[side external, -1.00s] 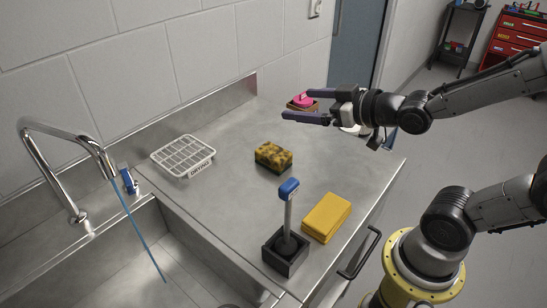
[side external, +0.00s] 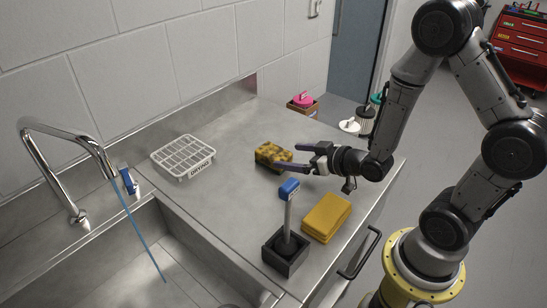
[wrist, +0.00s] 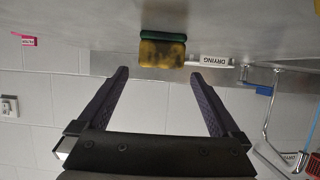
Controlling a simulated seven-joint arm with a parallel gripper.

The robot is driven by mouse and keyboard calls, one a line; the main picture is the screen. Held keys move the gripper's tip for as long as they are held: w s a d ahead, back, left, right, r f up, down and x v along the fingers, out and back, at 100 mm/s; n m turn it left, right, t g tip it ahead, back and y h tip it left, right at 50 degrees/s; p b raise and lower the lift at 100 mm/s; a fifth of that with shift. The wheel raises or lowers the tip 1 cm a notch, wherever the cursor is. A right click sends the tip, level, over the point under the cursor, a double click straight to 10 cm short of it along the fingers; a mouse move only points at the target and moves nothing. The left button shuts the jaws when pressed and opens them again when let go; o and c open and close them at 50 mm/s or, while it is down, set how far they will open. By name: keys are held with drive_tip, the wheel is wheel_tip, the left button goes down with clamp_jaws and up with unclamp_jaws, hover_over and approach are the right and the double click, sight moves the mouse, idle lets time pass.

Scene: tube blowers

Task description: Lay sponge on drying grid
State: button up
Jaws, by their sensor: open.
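The sponge (side external: 268,151), mottled yellow and brown with a dark green layer underneath, lies on the steel counter right of the drying grid. The drying grid (side external: 183,156) is a white rack with a "DRYING" label on its front; nothing lies on it. My gripper (side external: 282,156) is open, low over the counter at the sponge's right side. In the wrist view, which looks upside down, the sponge (wrist: 163,52) is ahead of and between the fingertips (wrist: 160,74), with nothing held. The far finger partly overlaps the sponge in the side view.
A brush in a black holder (side external: 286,253) and a folded yellow cloth (side external: 326,217) stand near the front edge. The sink with its faucet (side external: 65,140) is at left. Counter between sponge and grid is clear.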

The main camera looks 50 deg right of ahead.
sight(272, 150)
drive_tip(key=shift+r+x, duration=0.2)
drive_tip(key=shift+x, duration=3.4)
drive_tip(key=shift+w, duration=0.1)
drive_tip(key=shift+c, duration=0.3)
drive_tip(key=c, duration=1.3)
drive_tip(key=shift+r, duration=0.4)
drive_tip(key=shift+c, duration=0.2)
wheel_tip(272, 150, up, 2)
drive_tip(key=shift+r, duration=0.15)
drive_tip(key=w+a+r+v, duration=0.1)
drive_tip(key=r+v, duration=0.2)
drive_tip(key=v, duration=1.3)
drive_tip(key=shift+r, duration=0.4)
